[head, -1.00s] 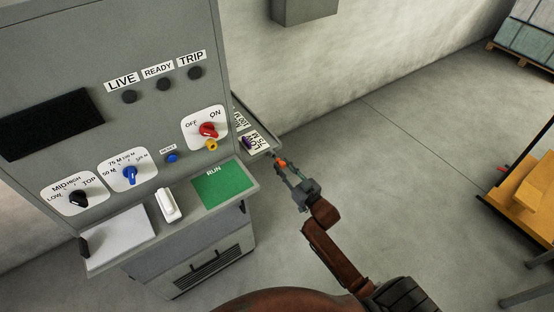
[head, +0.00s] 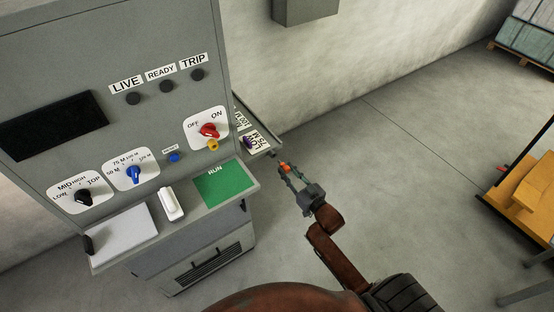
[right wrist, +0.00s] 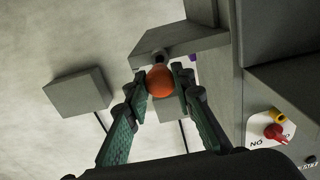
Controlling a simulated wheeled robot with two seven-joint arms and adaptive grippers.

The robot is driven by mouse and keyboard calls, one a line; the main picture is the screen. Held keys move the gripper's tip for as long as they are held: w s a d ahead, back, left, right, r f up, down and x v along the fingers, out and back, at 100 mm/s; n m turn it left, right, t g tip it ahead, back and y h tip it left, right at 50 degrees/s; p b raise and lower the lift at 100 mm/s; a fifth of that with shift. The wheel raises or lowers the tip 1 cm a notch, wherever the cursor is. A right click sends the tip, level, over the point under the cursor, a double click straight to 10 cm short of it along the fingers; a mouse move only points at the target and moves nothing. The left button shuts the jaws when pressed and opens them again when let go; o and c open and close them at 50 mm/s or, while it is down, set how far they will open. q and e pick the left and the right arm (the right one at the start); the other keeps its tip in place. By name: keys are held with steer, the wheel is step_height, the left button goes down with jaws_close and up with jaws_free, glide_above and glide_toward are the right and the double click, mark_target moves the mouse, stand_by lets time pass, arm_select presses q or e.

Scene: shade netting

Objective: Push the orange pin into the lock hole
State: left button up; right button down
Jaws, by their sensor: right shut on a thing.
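The orange pin (head: 285,168) is in my right gripper (head: 287,173), which is shut on it. The gripper is out over the floor, just right of the cabinet's side shelf. In the right wrist view the pin's round orange end (right wrist: 160,81) sits between the fingertips (right wrist: 160,86), and the rest of it is hidden. A yellow fitting (head: 212,145) sits under the red OFF/ON switch (head: 209,130) on the grey panel. It also shows in the right wrist view (right wrist: 280,117). I cannot make out a hole in it. My left gripper is not in view.
The side shelf (head: 267,152) carries labels and a small purple item (head: 247,141). A green RUN plate (head: 224,182) and a white handle (head: 171,203) are on the front ledge. A yellow cart (head: 525,190) stands far right. The floor between is clear.

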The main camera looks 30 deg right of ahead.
mark_target(287, 172)
steer(key=shift+s+r+p, duration=0.1)
steer(key=shift+s+p, duration=0.4)
steer(key=shift+s, duration=0.2)
steer(key=shift+s+d+p, duration=0.15)
steer(key=shift+s+p, duration=0.5)
steer(key=shift+s, duration=0.65)
